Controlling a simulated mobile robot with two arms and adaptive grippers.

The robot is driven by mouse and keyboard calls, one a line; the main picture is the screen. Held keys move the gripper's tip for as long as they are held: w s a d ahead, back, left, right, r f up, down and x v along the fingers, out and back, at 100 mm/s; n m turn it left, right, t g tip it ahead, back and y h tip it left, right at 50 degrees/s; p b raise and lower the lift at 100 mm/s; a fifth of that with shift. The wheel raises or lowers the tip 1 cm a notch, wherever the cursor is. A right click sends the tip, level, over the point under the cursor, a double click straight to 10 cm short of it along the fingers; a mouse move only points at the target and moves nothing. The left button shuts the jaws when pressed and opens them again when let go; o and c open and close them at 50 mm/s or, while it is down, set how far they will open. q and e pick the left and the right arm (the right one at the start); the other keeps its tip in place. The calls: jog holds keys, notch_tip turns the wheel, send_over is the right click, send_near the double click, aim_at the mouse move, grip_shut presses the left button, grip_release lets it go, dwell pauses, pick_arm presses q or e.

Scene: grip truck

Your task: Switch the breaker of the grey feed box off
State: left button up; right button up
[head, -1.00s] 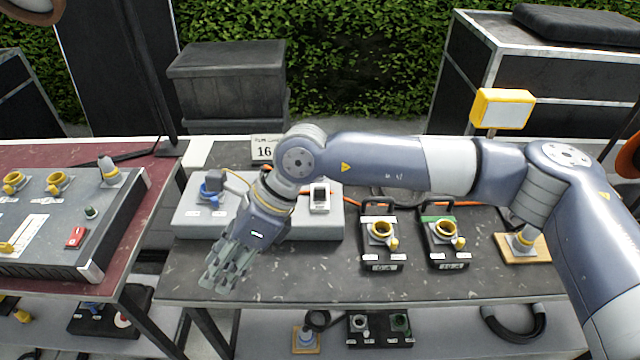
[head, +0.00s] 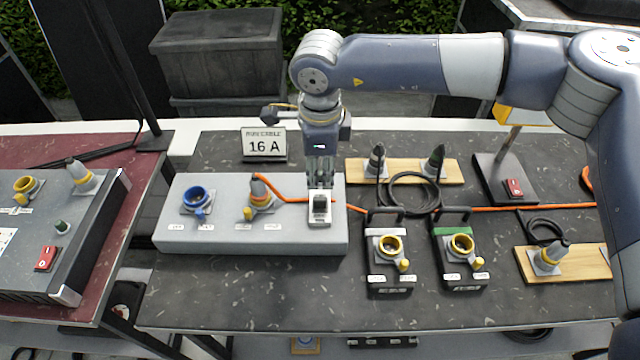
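The grey feed box (head: 225,238) lies on the dark table, with a blue socket (head: 197,198) and a yellow socket (head: 262,203) holding a grey plug with an orange cable. Its breaker (head: 319,212) is a white unit with a dark part at the box's right end. My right gripper (head: 320,183) points down right at the breaker's upper edge; its fingers look close together with nothing between them. Whether it touches the breaker, and the breaker's on or off position, I cannot tell. My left gripper is not in view.
A "16 A" sign (head: 265,144) stands behind the box. Two black socket units (head: 389,278) (head: 460,272) stand to the right. A grey panel (head: 30,260) with a red switch (head: 46,258) is on the red table at left. The front table strip is clear.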

jog(key=p, duration=0.2)
send_over(320, 198)
jog(key=s, duration=0.1)
jog(key=f, duration=0.4)
jog(key=shift+s, duration=0.2)
jog(key=f, duration=0.2)
jog(key=w+f+p, duration=0.1)
jog(key=f, duration=0.2)
jog(key=shift+w, duration=0.15)
jog(key=shift+f, duration=0.25)
